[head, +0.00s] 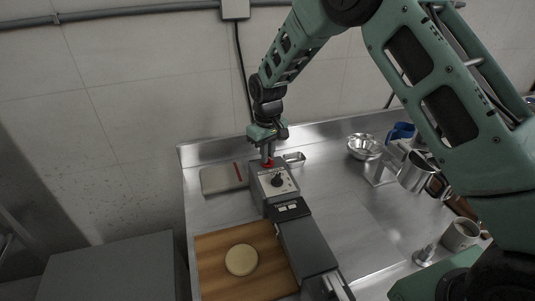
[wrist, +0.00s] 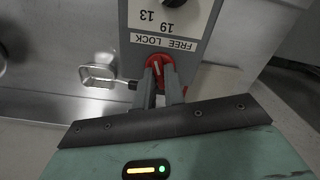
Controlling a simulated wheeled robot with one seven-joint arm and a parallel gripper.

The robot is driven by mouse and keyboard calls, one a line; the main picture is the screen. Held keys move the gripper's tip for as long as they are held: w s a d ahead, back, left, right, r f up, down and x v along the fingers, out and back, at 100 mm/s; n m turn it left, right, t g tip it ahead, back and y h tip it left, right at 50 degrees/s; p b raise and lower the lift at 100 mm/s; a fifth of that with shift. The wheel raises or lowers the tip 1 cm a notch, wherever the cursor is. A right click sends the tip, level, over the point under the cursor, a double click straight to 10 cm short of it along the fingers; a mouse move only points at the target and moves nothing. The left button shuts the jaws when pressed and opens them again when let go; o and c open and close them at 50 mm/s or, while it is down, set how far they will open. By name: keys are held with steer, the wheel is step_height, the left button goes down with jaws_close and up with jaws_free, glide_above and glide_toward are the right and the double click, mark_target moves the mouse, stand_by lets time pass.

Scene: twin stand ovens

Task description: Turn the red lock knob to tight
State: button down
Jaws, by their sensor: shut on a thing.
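The red lock knob (wrist: 159,67) is on the end of a grey machine, just below a label reading "FREE LOCK" in the wrist view, where the writing is upside down. My gripper (wrist: 160,78) is shut on the knob, with one finger on each side of it. In the head view my gripper (head: 268,155) reaches down from above to the far end of the grey machine (head: 307,247), and a little of the red knob (head: 268,164) shows under the fingers. The fingers hide part of the knob, so its exact turn angle is hard to tell.
A black dial (head: 277,181) sits on the machine's panel close to my gripper. A wooden board (head: 216,281) with a pale round dough piece (head: 241,260) lies in front. A metal bowl (head: 364,146) and cups stand at the right. The steel counter between is clear.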

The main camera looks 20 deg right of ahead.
steer(key=m, duration=0.6)
steer(key=shift+r, duration=0.1)
steer(key=m+p, duration=0.1)
steer(key=m, duration=0.5)
steer(key=shift+m, duration=0.4)
steer(key=m+p, duration=0.2)
steer(key=m, duration=0.3)
steer(key=m+p, duration=0.1)
steer(key=m, duration=0.5)
steer(key=shift+p, duration=0.4)
steer(key=shift+w, duration=0.1)
steer(key=c, duration=1.5)
jaws_free()
